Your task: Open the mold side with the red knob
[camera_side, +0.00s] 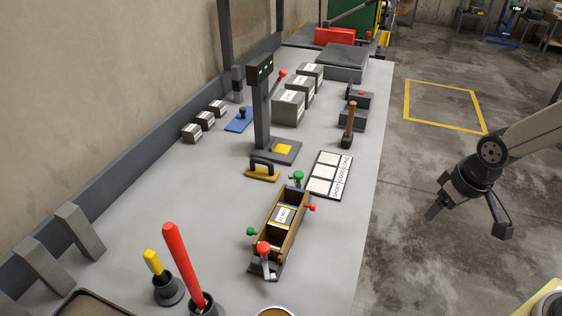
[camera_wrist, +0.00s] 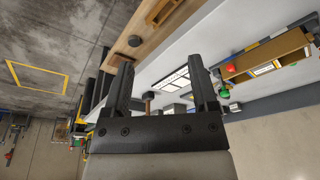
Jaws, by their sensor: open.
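The mold (camera_side: 262,228) is a narrow wooden-sided box on the grey table, with a labelled block inside. One red knob (camera_side: 311,207) sticks out at its right side, and a larger red knob (camera_side: 263,248) stands at its near end. Green knobs are at its far end (camera_side: 298,176) and left side (camera_side: 251,231). In the wrist view the mold (camera_wrist: 250,62) shows at the upper right, with a red knob (camera_wrist: 231,68) and a green knob (camera_wrist: 224,93). My gripper (camera_side: 468,216) is open and empty, off the table's right edge and well apart from the mold.
A white label board (camera_side: 328,175), a hammer (camera_side: 348,128) and a press stand (camera_side: 262,110) lie beyond the mold. A tall red-handled tool (camera_side: 183,262) and a yellow-handled one (camera_side: 153,263) stand at near left. The table right of the mold is clear.

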